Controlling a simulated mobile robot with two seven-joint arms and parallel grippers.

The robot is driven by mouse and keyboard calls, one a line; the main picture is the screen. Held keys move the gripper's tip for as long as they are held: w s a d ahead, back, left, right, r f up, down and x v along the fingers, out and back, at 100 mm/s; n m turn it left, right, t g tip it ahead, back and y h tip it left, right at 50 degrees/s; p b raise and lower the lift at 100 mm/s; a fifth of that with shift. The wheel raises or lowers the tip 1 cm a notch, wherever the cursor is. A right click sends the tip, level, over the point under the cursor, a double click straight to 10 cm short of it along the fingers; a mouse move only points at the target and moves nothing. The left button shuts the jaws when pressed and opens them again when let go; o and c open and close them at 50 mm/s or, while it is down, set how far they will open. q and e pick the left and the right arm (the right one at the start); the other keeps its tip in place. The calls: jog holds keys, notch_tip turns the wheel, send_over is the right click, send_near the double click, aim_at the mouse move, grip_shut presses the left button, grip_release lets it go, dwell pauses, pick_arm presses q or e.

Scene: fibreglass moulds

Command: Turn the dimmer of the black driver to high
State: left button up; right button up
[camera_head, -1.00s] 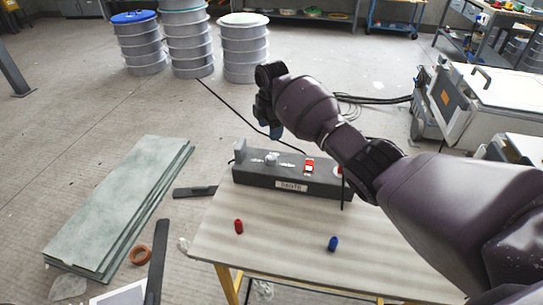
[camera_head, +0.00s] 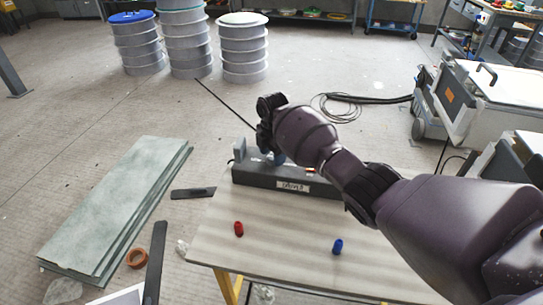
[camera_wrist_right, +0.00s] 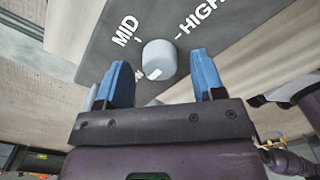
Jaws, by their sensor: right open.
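The black driver (camera_head: 250,177) lies across the far part of the table, with a small label on its front face. In the right wrist view its dark top (camera_wrist_right: 98,38) carries the words MID and HIGH beside a pale grey round dimmer knob (camera_wrist_right: 158,55). A white mark shows low on the knob, towards my gripper. My right gripper (camera_head: 276,158) is over the driver. In the wrist view its two blue fingers (camera_wrist_right: 162,72) are open, one either side of the knob, with gaps to it. In the head view my gripper and arm hide the knob and much of the driver's top.
The pale table (camera_head: 285,230) holds a red piece (camera_head: 239,229) and a blue piece (camera_head: 338,246) in front of the driver. Green-grey boards (camera_head: 115,205) lie at left. Drums (camera_head: 243,50) stand behind. A white machine (camera_head: 500,95) stands at right.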

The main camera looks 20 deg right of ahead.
jog(key=shift+f, duration=0.4)
jog(key=c, duration=0.9)
